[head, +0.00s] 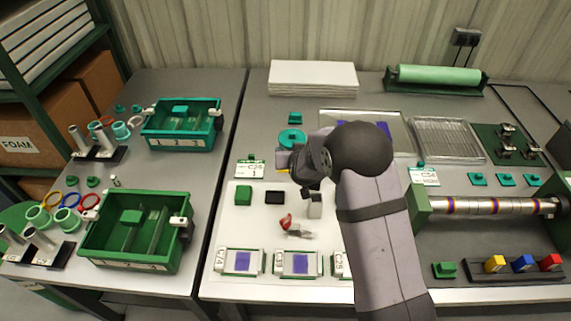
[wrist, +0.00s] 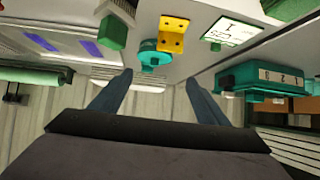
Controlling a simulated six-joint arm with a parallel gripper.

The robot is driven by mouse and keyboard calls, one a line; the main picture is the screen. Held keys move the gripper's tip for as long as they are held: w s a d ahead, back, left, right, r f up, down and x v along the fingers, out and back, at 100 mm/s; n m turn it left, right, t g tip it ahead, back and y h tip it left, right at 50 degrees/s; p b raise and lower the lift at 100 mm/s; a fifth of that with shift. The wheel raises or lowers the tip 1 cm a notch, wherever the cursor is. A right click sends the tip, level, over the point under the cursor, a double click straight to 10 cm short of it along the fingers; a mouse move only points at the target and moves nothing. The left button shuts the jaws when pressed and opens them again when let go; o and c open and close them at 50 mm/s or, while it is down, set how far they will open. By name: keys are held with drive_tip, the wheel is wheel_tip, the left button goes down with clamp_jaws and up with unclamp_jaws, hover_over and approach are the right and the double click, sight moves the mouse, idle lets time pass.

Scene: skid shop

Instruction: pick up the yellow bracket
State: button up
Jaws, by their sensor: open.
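The yellow bracket (wrist: 173,35), a block-like piece with holes, shows at the top of the wrist view, in front of a teal ring-shaped piece. It lies beyond my fingertips, a little right of the middle, and is not between them. My gripper (wrist: 159,77) is open, with its two blue-grey fingers apart and nothing between them. In the head view my gripper (head: 290,162) is over the back of the white mat, and my wrist hides most of what is behind it. Only a small yellow sliver shows there at its left edge.
A green block (head: 243,196), a black piece (head: 275,198) and a red-tipped item (head: 286,222) lie on the white mat (head: 222,220). A teal ring (head: 291,138) is behind. Yellow, blue and red blocks (head: 523,264) stand at right. Green bins (head: 190,240) are at left.

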sight(286, 172)
drive_tip(key=shift+w+a+f+t, duration=0.45)
drive_tip(key=shift+w+f, duration=0.2)
drive_tip(key=shift+f, duration=0.3)
drive_tip(key=shift+w+a+f+t, duration=0.4)
drive_tip(key=shift+w+f, duration=0.25)
drive_tip(key=shift+f, duration=0.3)
drive_tip(key=shift+w+a+f+t, duration=0.35)
drive_tip(key=shift+w+a+f, duration=0.25)
drive_tip(key=shift+f, duration=0.35)
drive_tip(key=shift+d+f+p, duration=0.1)
drive_tip(key=shift+f+p, duration=0.05)
drive_tip(key=shift+p, duration=0.15)
wheel_tip(286, 172, down, 2)
drive_tip(key=shift+f+p, duration=0.25)
drive_tip(key=shift+p, duration=0.1)
drive_tip(key=shift+w+f, duration=0.3)
drive_tip(key=shift+x, duration=1.25)
drive_tip(key=shift+r, duration=0.15)
drive_tip(key=c, duration=1.3)
